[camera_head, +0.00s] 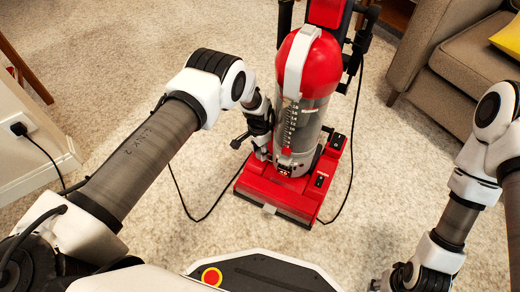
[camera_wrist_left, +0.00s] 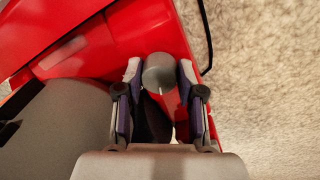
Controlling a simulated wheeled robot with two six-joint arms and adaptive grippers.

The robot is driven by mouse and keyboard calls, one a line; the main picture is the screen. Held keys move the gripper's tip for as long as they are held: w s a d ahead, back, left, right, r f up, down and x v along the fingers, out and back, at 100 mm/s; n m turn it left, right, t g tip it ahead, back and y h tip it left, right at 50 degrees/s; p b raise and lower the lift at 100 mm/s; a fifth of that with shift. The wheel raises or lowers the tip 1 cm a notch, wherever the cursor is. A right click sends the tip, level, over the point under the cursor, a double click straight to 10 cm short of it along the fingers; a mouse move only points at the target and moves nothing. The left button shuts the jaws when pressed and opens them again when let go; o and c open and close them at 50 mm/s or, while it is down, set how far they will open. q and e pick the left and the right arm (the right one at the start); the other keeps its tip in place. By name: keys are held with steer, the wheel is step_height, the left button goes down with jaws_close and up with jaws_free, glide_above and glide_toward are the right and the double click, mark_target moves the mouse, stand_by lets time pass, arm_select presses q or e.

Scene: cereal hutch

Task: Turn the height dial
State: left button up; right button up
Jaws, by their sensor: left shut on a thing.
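A red upright vacuum cleaner (camera_head: 270,192) with a clear dust bin stands on the carpet in the middle of the head view. Its red floor head fills the upper part of the left wrist view. The height dial (camera_wrist_left: 158,70) is a grey round knob on the red housing, with a thin white mark pointing down in that view. My left gripper (camera_head: 264,145) is at the left side of the vacuum, shut on the dial with one finger on each side. The gripper hides the dial in the head view. My right gripper (camera_head: 398,280) is low at the right, far from the vacuum, its fingers unclear.
A dark cord (camera_head: 196,218) runs over the carpet (camera_head: 400,190) on both sides of the vacuum. A sofa (camera_head: 455,60) with a yellow cushion (camera_head: 508,38) stands at the upper right. A wall outlet (camera_head: 22,130) with a plug is at the left. Carpet to the right is clear.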

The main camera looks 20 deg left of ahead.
mark_target(259, 151)
arm_select(q)
steer(key=shift+s+n, duration=0.1)
steer(key=shift+n, duration=1.5)
steer(key=o, duration=1.1)
steer(key=shift+f, duration=0.1)
steer(key=shift+o, duration=0.2)
step_height(259, 151, up, 12)
steer(key=shift+a, duration=0.25)
